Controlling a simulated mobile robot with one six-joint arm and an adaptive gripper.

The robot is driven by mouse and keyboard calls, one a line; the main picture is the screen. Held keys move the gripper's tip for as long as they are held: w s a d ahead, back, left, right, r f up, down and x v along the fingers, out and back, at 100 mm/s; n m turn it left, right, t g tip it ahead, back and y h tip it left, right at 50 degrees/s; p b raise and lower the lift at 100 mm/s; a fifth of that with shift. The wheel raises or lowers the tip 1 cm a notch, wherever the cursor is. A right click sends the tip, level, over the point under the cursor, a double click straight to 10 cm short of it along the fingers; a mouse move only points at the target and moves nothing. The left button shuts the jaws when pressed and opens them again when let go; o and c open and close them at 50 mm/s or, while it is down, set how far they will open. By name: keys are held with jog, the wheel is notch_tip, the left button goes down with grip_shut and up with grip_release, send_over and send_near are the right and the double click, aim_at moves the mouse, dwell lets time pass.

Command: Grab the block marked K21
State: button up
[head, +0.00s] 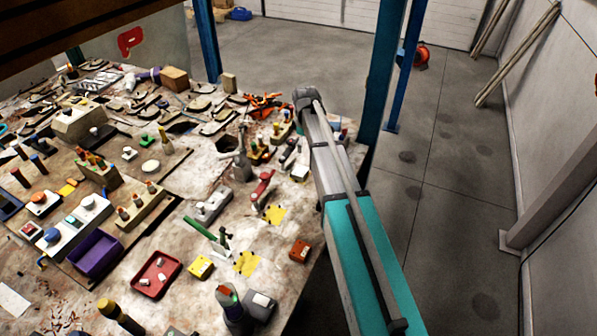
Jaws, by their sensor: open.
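I cannot read the mark K21 on any block in the head view. A small yellow block (200,267) with a pale face sits near the front of the cluttered table, right of the red tray. A small orange-red block (299,250) with a dark patch on top sits near the table's right edge. Both are upright and apart from other things; their marks are too small to read. My arm runs up the right of the picture, past the table's right edge. I cannot make out my gripper at its end.
The table (285,285) is crowded with tools and fixtures. A red tray (157,275) and a purple bin (95,255) stand left of the yellow block. A green-handled tool (205,232) stands behind it. A blue post (378,75) rises beyond the right edge; open floor lies further right.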

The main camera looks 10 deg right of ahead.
aim_at(303, 171)
jog(key=shift+f, duration=0.1)
notch_tip(303, 171, down, 8)
jog(key=b, duration=0.8)
jog(key=shift+f+b, duration=0.25)
jog(key=shift+b, duration=0.1)
jog(key=shift+f, duration=0.1)
dwell(0.4)
jog(key=shift+s+a+f+b, duration=0.1)
jog(key=shift+f+b, duration=1.15)
jog(key=shift+b, duration=0.05)
jog(key=shift+a+f+b, duration=0.1)
jog(key=shift+f+b, duration=1.15)
jog(key=shift+b, duration=0.05)
jog(key=c, duration=1.1)
jog(key=shift+o, duration=0.2)
jog(key=shift+r, duration=0.1)
